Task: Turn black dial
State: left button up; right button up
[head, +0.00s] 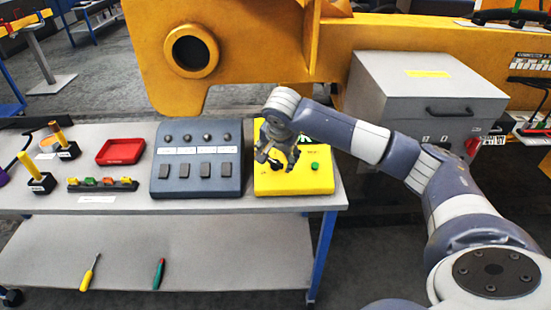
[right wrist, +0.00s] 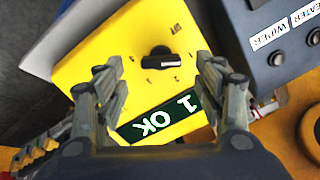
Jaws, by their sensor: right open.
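The black dial (right wrist: 161,59) sits on the face of a yellow box in the right wrist view, with small markings around it. The yellow box (head: 305,179) stands at the right end of the table in the head view. My right gripper (head: 277,162) is over the box's left part and mostly hides the dial there. In the right wrist view my right gripper (right wrist: 162,72) is open, one finger on each side of the dial, with nothing between the fingertips but the dial beyond them. I cannot tell the exact gap. My left gripper is not in view.
A dark panel (head: 196,187) with knobs and switches stands just left of the yellow box. A green button (head: 315,166) is on the box, and a dark label reading "1 OK" (right wrist: 158,118) lies near the dial. A red tray (head: 120,151) stands further left.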

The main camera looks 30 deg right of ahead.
aim_at(276, 162)
jog(key=shift+p+x, duration=0.4)
jog(key=shift+x, duration=1.95)
jog(key=shift+c, duration=0.3)
jog(key=c, duration=1)
